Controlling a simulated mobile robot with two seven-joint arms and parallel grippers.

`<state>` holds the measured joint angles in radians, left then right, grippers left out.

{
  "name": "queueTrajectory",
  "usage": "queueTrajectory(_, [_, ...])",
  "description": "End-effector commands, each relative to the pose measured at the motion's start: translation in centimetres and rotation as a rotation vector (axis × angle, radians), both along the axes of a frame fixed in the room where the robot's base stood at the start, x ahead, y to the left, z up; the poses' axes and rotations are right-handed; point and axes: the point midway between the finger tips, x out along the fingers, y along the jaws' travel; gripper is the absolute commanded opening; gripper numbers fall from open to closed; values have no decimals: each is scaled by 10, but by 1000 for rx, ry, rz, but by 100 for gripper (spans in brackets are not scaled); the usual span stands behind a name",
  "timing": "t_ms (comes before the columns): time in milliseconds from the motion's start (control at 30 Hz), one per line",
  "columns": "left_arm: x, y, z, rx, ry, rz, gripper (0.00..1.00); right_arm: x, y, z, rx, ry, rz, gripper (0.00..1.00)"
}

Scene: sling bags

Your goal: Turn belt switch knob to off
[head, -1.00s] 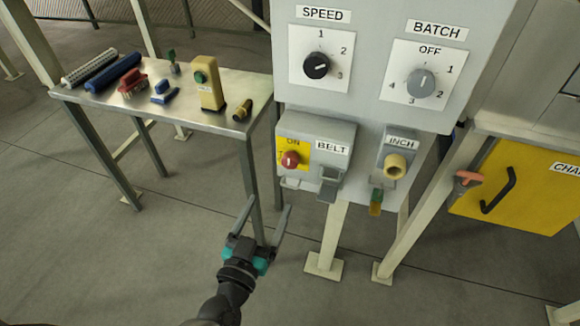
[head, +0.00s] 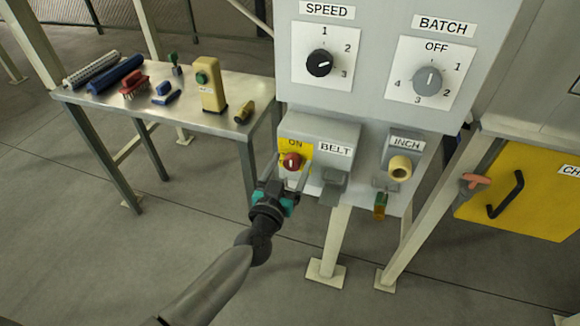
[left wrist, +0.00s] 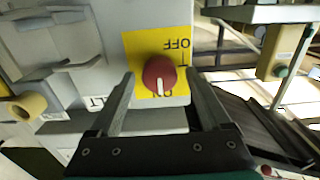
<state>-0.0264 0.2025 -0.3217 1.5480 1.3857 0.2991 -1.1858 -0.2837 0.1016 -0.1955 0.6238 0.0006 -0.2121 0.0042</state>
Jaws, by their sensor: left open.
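The belt switch knob (head: 291,161) is a round red knob with a white pointer line, on a yellow plate (head: 304,148) on the front of the grey BELT box (head: 318,129). In the left wrist view, the knob (left wrist: 159,75) shows upside down, with its white line toward ON and away from OFF. My left gripper (head: 286,168) is open, its fingers reaching up to either side of the knob in the head view. In the left wrist view the open fingers (left wrist: 163,98) flank the knob with gaps on both sides; no contact is visible. My right gripper is not in view.
Above the box is a panel with a black SPEED knob (head: 320,63) and a grey BATCH knob (head: 427,81). A beige INCH button (head: 399,168) is to the right. A metal table (head: 222,121) with several tools stands at left. The floor in front is clear.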

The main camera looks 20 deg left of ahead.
Motion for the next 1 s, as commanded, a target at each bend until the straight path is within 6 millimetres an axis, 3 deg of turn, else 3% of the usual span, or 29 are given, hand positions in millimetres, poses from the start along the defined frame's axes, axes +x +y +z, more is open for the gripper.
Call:
queueTrajectory(267, [1,0,0,0,0,0,80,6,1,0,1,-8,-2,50])
queueTrajectory(1000, [0,0,0,0,0,0,0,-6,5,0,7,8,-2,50])
